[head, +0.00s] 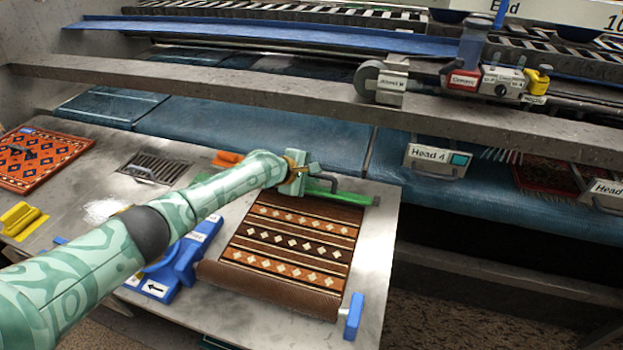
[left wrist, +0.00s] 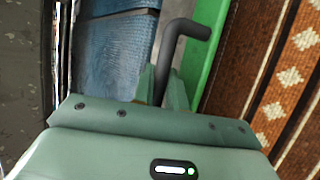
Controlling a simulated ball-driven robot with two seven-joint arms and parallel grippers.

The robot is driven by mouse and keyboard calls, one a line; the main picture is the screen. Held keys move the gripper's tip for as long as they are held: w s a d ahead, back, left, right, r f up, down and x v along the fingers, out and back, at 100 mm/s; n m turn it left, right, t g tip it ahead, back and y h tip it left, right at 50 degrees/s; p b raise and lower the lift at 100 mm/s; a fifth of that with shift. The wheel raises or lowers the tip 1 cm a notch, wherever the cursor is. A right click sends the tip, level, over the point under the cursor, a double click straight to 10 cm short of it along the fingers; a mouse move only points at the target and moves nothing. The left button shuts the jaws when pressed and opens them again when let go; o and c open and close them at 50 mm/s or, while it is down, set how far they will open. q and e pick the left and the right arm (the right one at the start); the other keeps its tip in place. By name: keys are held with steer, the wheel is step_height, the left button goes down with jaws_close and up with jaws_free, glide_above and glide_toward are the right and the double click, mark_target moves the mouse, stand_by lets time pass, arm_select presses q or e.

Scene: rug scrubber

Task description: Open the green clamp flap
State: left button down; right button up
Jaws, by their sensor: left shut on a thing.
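The green clamp flap (head: 345,198) is a long green bar along the back edge of the brown patterned rug (head: 290,240). It also shows in the left wrist view (left wrist: 207,55), beside the rug. A dark bent handle (left wrist: 182,38) stands at the flap, and it shows in the head view (head: 351,185) too. My left gripper (head: 310,183) is at the flap, shut on the handle; in the left wrist view its fingers (left wrist: 162,88) are on either side of the handle's shaft. The gripper hides part of the flap. My right gripper is not in view.
Blue blocks (head: 354,315) stand at the rug's front right corner and left side (head: 185,262). A yellow block (head: 20,220) and an orange rug (head: 42,155) lie at the left. A metal beam (head: 300,88) crosses above blue padding (head: 250,135) behind the flap.

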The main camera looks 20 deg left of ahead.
arm_select(q)
steer(key=shift+w+r+g+p, duration=0.2)
steer(key=shift+w+g+p, duration=0.15)
steer(key=shift+g, duration=0.25)
steer(key=shift+f, duration=0.1)
steer(key=c, duration=1.4)
jaws_free()
steer(key=shift+w, duration=0.1)
